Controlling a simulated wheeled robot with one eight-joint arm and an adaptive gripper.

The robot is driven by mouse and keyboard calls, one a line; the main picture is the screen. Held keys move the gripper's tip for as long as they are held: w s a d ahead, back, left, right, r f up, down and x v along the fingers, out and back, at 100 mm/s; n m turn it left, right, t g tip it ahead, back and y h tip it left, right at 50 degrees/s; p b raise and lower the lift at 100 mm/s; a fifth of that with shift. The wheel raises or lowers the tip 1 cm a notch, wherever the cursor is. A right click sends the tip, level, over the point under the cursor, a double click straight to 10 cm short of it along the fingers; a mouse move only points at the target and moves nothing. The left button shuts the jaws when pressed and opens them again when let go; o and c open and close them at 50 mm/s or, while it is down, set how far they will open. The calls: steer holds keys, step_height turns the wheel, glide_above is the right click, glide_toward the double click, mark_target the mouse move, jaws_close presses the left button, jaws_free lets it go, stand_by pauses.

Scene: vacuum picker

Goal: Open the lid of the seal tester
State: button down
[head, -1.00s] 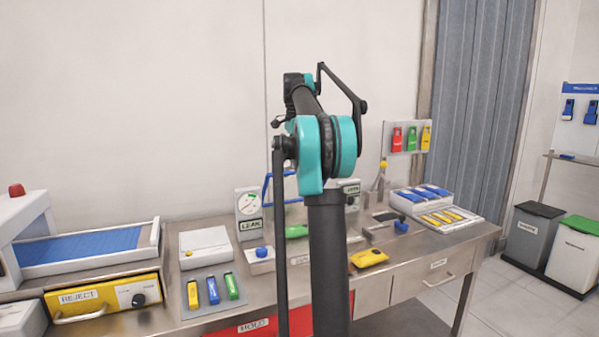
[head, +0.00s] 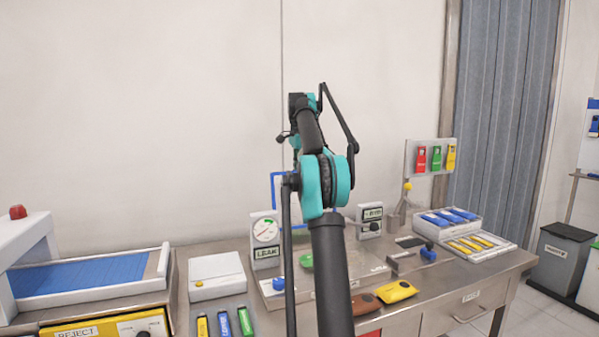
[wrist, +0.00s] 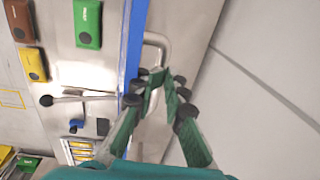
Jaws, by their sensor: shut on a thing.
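The seal tester (head: 371,265) stands mid-bench, with a round dial marked LEAK (head: 265,231) at its left. Its blue-framed lid (head: 274,189) is raised, its frame rising above the dial behind my arm. A green pouch (head: 306,262) lies in the tester; it also shows in the wrist view (wrist: 88,23). In the wrist view, my gripper (wrist: 153,83) is shut on the metal loop handle (wrist: 161,42) beside the lid's blue edge (wrist: 132,45). My arm hides the gripper and much of the lid in the head view.
Brown (head: 365,304) and yellow (head: 397,292) pouches lie at the bench's front. A white box (head: 216,278) and a REJECT drawer (head: 100,329) are at the left. Racks of blue and yellow pouches (head: 447,217) stand at the right. The wall is close behind the bench.

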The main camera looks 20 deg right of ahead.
steer(key=shift+w+a+f, duration=0.25)
steer(key=shift+w+f, duration=0.45)
steer(key=shift+f, duration=0.05)
steer(key=shift+w+f, duration=0.15)
steer(key=shift+w, duration=0.1)
steer(key=c, duration=1.6)
jaws_free()
steer(key=shift+w+d+f, duration=0.1)
steer(key=shift+w, duration=0.05)
steer(key=shift+o, duration=0.2)
